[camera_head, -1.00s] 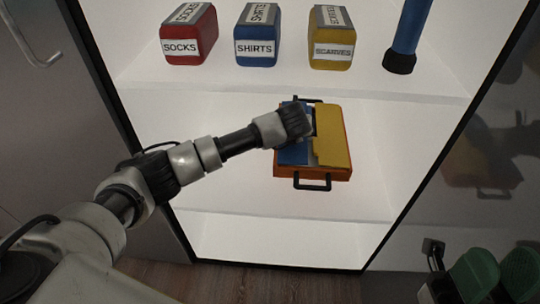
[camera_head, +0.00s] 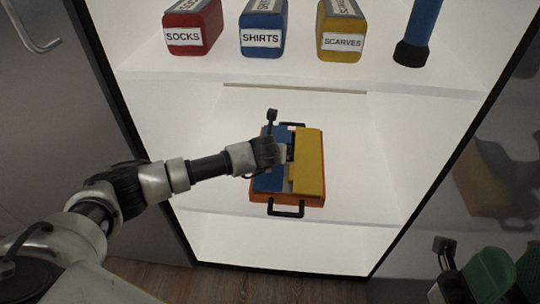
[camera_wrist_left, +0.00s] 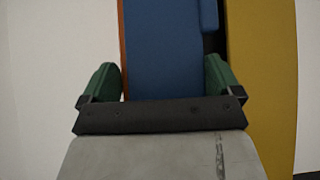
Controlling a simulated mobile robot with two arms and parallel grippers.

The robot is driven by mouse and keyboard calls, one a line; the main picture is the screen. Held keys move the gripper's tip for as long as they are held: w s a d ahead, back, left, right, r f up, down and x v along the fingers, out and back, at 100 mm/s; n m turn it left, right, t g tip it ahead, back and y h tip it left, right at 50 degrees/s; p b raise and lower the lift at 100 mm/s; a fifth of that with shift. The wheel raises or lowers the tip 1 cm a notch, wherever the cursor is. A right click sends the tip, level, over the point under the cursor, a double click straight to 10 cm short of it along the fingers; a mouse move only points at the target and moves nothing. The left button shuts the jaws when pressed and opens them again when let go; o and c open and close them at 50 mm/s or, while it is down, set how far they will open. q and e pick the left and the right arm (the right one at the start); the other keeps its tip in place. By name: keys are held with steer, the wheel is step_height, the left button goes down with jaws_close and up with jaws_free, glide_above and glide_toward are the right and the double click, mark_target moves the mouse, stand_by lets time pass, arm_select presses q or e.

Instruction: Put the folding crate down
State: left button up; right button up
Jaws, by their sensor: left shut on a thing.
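The folding crate (camera_head: 314,199) is orange, with a blue panel and a yellow panel on top and black handles at its near and far ends. It is in the lower bay of the white shelf unit, nearly level. I cannot tell whether it touches the shelf board. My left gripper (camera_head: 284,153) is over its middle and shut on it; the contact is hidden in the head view. In the left wrist view, the green fingertips (camera_wrist_left: 163,80) stand on either side of the blue part of the crate (camera_wrist_left: 165,45). My right gripper (camera_head: 516,272) is open and empty at the lower right.
The upper shelf (camera_head: 290,76) holds a red SOCKS box (camera_head: 193,22), a blue SHIRTS box (camera_head: 263,22), a yellow SCARVES box (camera_head: 341,22) and a blue-and-black cylinder (camera_head: 415,32). The lower shelf (camera_head: 355,195) is clear around the crate. A dark glossy panel stands at the right.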

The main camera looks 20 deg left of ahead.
arm_select(q)
steer(key=shift+r, duration=0.2)
steer(key=shift+f, duration=0.2)
steer(key=o, duration=1.3)
steer(key=shift+c, duration=0.2)
steer(key=shift+r, duration=0.1)
